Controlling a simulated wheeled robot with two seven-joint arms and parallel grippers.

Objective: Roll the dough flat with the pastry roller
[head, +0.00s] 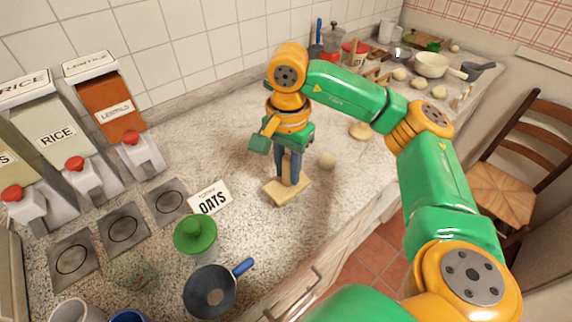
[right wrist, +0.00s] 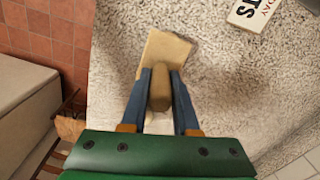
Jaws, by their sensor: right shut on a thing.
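My right gripper (head: 287,172) points down over the speckled counter, with its blue fingers shut on the upright handle of a pale wooden tool, which I take to be the pastry roller (head: 279,194). Its wide, blocky end is low at the counter; I cannot tell whether it touches. In the right wrist view, the fingers (right wrist: 160,100) sit on both sides of the tool's rounded handle, with the wide part (right wrist: 165,48) beyond it. My left gripper is not in view.
An oats card (head: 209,197), a green-lidded jar (head: 195,234) and a blue-handled pan (head: 210,291) stand at the front left. Dispensers (head: 60,140) line the left wall.

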